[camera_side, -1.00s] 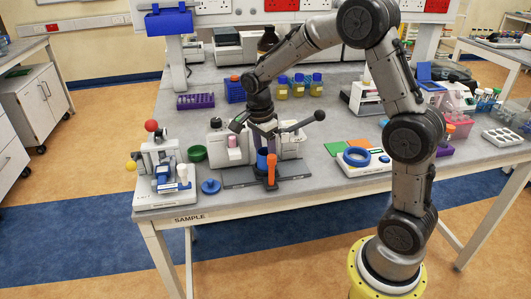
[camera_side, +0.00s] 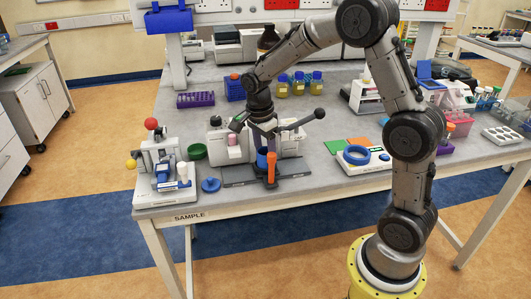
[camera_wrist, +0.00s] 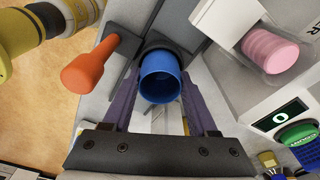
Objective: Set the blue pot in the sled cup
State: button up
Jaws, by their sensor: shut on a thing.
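The blue pot (camera_wrist: 160,76) is an open-topped cylinder held upright between the two fingers of my gripper (camera_wrist: 157,92), which is shut on it. In the side view the pot (camera_side: 262,158) stands just left of the orange handle (camera_side: 271,170), below my gripper (camera_side: 262,136). The dark sled cup (camera_wrist: 165,45) shows as a black rim at the pot's far side in the wrist view. The pot is at or directly over the cup; I cannot tell how deep it sits, because the pot and fingers hide the cup's inside.
The orange handle (camera_wrist: 92,65) rises close to the left finger. The white machine with a pink cylinder (camera_wrist: 268,48) stands behind the sled. A balance with a blue ring (camera_side: 357,155) is right.

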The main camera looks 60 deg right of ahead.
dwell(0.3)
jog(key=o, duration=1.5)
jog(key=shift+r, duration=4.25)
